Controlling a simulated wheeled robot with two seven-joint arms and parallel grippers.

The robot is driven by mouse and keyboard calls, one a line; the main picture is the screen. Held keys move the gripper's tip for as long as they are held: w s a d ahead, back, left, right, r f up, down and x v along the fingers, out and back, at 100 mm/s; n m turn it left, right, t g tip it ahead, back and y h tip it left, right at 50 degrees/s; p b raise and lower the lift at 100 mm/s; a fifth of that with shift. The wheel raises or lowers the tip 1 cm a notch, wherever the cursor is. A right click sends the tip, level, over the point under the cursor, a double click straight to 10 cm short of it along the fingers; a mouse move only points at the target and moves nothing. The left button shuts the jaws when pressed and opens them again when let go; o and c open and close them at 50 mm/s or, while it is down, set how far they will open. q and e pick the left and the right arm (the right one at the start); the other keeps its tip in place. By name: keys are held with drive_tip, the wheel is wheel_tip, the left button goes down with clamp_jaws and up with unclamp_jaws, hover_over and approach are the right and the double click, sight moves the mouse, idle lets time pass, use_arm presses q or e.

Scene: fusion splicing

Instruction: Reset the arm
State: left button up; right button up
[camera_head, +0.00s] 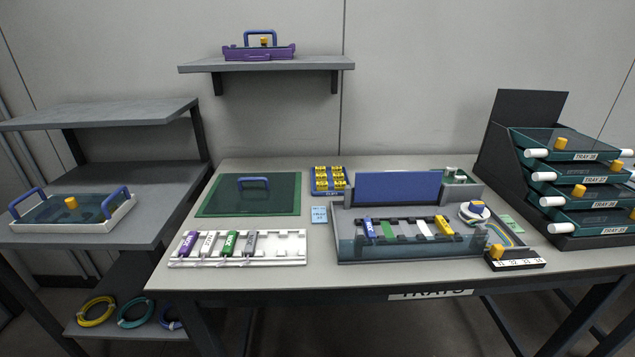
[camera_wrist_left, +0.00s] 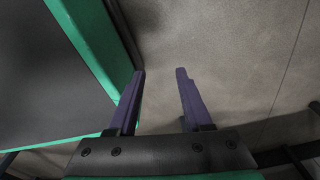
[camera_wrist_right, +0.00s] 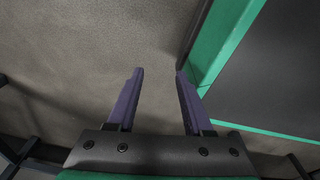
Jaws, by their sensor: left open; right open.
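My left gripper (camera_wrist_left: 160,95) shows in the left wrist view with its two purple fingers spread apart and nothing between them. Below it is plain grey floor, with a black and green part at the left. My right gripper (camera_wrist_right: 158,95) shows in the right wrist view, also open and empty over grey floor, with a similar black and green part at the right. Neither gripper nor arm shows in the head view. Both grippers are away from the table and its objects.
The table (camera_head: 330,283) bears a green mat (camera_head: 220,208), a white rack (camera_head: 290,260) with several coloured cylinders, a grey splicing unit (camera_head: 350,247) and stacked trays (camera_head: 575,175). A side shelf (camera_head: 170,180) holds a blue-handled tray (camera_head: 120,215). A purple case (camera_head: 240,53) sits on the wall shelf (camera_head: 300,66).

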use_arm(q)
wheel_tip(320, 180, up, 14)
drive_tip(key=s+p, duration=0.1)
drive_tip(key=p, duration=1.4)
drive_tip(key=shift+s+a, duration=0.15)
drive_tip(key=shift+s, duration=0.15)
use_arm(e)
drive_tip(key=s+r, duration=0.3)
drive_tip(key=r, duration=1)
drive_tip(key=shift+s+d, duration=0.25)
drive_tip(key=shift+d, duration=0.15)
drive_tip(key=shift+r, duration=0.1)
